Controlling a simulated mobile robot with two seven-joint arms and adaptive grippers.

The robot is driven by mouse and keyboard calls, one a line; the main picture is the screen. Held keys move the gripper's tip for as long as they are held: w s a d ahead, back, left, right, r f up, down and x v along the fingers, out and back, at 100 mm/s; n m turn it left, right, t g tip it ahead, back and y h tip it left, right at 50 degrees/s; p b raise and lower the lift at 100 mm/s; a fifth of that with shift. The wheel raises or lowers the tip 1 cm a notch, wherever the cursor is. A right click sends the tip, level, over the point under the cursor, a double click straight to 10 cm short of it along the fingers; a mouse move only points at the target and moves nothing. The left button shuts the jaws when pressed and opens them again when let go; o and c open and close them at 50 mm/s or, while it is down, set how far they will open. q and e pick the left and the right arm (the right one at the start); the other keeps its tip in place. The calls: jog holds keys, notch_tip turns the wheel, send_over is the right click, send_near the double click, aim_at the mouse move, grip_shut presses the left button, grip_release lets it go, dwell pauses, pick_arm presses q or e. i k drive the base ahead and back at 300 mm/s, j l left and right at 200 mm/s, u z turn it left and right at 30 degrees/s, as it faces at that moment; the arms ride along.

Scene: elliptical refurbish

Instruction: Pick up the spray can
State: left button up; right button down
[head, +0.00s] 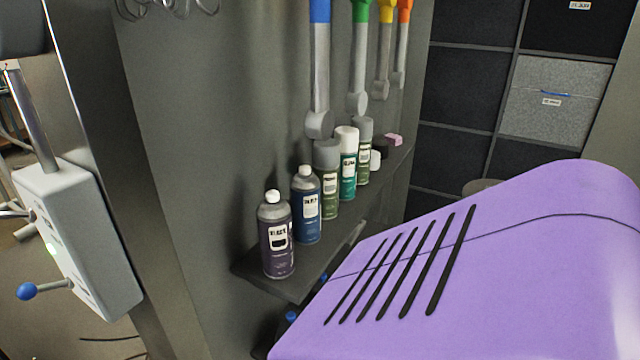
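Several spray cans stand upright in a row on a narrow dark shelf (263,281) against a grey wall panel. The nearest is a dark purple can (276,252) with a white nozzle, close to the shelf's near end. Behind it are a blue can (307,225) with a white nozzle, an olive-green can (329,197) with a grey cap, a teal can (348,180) with a white cap, and another green can (364,168) with a grey cap. The cans stand close together and partly overlap in the head view. Neither gripper is in view.
A large purple slotted housing (540,270) fills the lower right, close in front of the shelf. A white box with a blue-knobbed lever (75,240) is at left. Wrenches with coloured handles (319,70) hang above the cans. Dark storage cubbies (470,90) stand behind.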

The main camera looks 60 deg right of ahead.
aim_at(275, 220)
jog(key=z, duration=3.3)
jog(key=j+u, duration=0.2)
jog(key=u, duration=0.2)
jog(key=j+u, duration=0.2)
jog(key=u, duration=0.2)
jog(key=i+j+u, duration=0.1)
jog(key=u, duration=0.3)
